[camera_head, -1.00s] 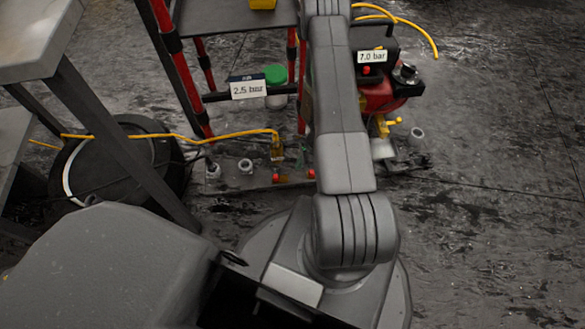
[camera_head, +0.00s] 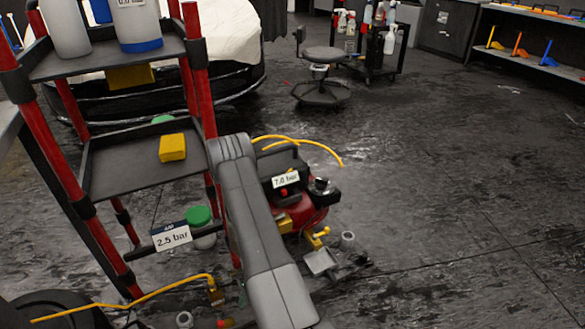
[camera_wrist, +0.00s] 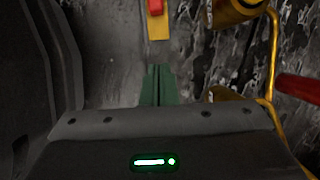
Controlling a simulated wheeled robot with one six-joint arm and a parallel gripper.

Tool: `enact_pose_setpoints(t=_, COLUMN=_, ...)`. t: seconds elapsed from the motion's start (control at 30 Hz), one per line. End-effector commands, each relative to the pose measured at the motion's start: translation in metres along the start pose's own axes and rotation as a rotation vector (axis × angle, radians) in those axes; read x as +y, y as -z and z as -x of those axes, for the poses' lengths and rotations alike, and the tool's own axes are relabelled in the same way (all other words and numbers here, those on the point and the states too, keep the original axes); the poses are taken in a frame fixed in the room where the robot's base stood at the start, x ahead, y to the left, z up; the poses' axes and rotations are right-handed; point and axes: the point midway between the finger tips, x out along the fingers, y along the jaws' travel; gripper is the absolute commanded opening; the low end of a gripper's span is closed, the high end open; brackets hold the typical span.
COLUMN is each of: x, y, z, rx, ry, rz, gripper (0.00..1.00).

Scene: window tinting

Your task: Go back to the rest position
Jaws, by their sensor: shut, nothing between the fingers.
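My gripper (camera_wrist: 158,85) shows in the wrist view as two green fingers pressed together with nothing between them. They are over the wet dark floor, below a yellow piece with a red end (camera_wrist: 157,18) in the picture. I cannot tell whether they touch it. A brass-coloured pipe (camera_wrist: 271,65) and a red handle (camera_wrist: 300,88) are to the right of the fingers. In the head view my arm reaches down between the red-posted cart and the red compressor (camera_head: 303,214), marked 7.0 bar. My gripper is not clearly visible there.
The red-posted cart (camera_head: 199,80) holds bottles and a yellow block (camera_head: 172,148). A 2.5 bar sign (camera_head: 172,238) hangs beside a green-capped container (camera_head: 199,216). A yellow hose (camera_head: 150,295) crosses the lower left. A stool (camera_head: 321,75) stands behind; the floor at right is clear.

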Motion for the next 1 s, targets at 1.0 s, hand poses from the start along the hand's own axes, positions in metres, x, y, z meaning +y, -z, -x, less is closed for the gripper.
enact_pose_setpoints(t=1.0, x=-0.001, y=0.036, z=-0.055, rx=-0.002, ry=0.000, rz=-0.001, gripper=0.00)
